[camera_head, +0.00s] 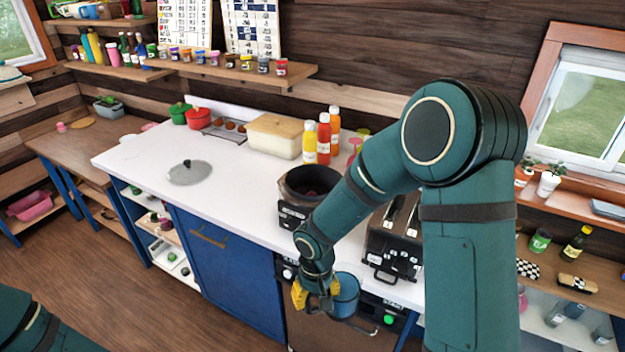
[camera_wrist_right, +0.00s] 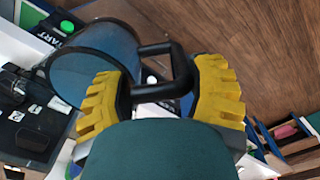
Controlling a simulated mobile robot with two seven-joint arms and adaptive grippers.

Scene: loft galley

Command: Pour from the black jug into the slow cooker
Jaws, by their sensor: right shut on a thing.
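The jug (camera_head: 346,299) looks translucent blue-grey with a dark rim and a black handle. My right gripper (camera_head: 318,292) is shut on the handle, and the jug hangs about upright in front of the counter's front edge. In the right wrist view the handle (camera_wrist_right: 165,75) lies between the yellow fingers and the jug body (camera_wrist_right: 95,68) is beyond. I cannot tell what is in the jug. The slow cooker (camera_head: 296,214) stands uncovered on the counter, behind and left of the jug, its dark bowl open and partly hidden by my right arm. My left gripper is out of view.
A round lid (camera_head: 190,174) lies on the white counter (camera_head: 235,190) left of the cooker. A black toaster (camera_head: 393,250) stands right of the cooker. Bottles (camera_head: 323,140) and a wood-topped box (camera_head: 275,136) stand behind. The counter's left-middle is mostly clear.

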